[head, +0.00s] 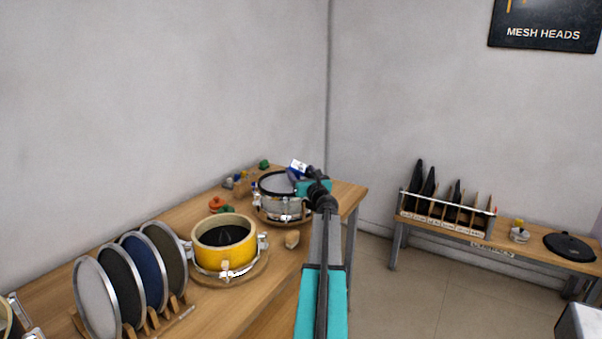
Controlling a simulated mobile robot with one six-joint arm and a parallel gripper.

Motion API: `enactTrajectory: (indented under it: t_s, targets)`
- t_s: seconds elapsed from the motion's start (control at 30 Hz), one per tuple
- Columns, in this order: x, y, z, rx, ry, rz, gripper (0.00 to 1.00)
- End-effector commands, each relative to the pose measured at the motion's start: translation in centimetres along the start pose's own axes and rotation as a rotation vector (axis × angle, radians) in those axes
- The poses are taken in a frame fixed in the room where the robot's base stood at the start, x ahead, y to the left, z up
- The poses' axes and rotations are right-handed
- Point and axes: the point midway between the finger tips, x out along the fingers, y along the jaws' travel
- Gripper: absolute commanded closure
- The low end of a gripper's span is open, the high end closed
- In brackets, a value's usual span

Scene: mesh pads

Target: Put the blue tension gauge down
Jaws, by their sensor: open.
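The blue tension gauge (298,167), blue with a white face, shows just beyond the end of my arm. It appears at the far right part of the silver drum (283,206) with the pale head. My gripper (297,177) is open right by the gauge, over the right side of this drum. My teal wrist and dark arm joints hide part of the drum and the gauge's lower part. I cannot tell whether the gauge rests on the drum head or whether the jaws still touch it.
A yellow drum shell (224,257) stands on a round board nearer on the wooden bench (205,303). Several round pads (143,270) stand in a rack at front left. Small coloured items (216,203) lie near the wall. A lower table (530,238) with a divided rack stands at right.

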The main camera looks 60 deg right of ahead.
Motion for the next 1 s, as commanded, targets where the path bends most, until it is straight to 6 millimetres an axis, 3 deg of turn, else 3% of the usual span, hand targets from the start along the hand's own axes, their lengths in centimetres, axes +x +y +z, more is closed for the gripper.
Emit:
enactTrajectory:
  t_s: [1.0]
  targets:
    - [-10.0, 0.1, 0.0, 0.000, 0.000, 0.000, 0.33]
